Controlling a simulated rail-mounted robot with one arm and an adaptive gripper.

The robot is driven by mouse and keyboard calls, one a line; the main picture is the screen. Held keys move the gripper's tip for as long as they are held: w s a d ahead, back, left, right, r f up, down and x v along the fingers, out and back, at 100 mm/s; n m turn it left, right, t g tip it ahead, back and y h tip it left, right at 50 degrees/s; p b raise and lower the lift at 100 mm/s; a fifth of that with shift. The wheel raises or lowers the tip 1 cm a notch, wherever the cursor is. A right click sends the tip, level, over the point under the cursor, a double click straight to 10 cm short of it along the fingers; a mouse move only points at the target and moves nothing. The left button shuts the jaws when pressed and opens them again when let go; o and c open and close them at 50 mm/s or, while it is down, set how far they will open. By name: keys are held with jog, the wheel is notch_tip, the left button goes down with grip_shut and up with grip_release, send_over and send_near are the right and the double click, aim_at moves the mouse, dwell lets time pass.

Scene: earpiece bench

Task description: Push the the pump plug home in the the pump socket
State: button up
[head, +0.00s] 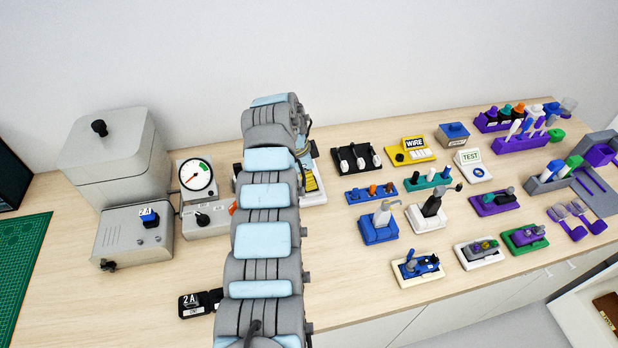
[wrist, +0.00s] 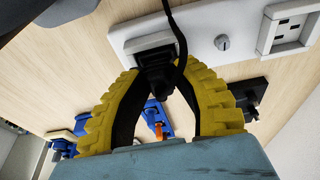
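In the wrist view, a black plug (wrist: 158,82) with a black cord stands at the grey-framed socket (wrist: 150,48) of a white socket strip (wrist: 205,22). The yellow-ribbed fingers of my gripper (wrist: 160,92) close in on the plug from both sides, and their dark inner pads appear to touch it. Part of the plug's front is inside or against the socket frame; I cannot tell how deep it sits. A bit of a white unit (head: 314,196) shows to the right of the arm.
Left of my arm stand a grey machine (head: 133,233) and a gauge (head: 196,176). A black block (head: 198,303) lies at the front. Several small stands fill the right.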

jog(key=o, duration=0.4)
jog(key=shift+f, duration=0.1)
jog(key=shift+c, duration=0.2)
jog(key=v, duration=1.2)
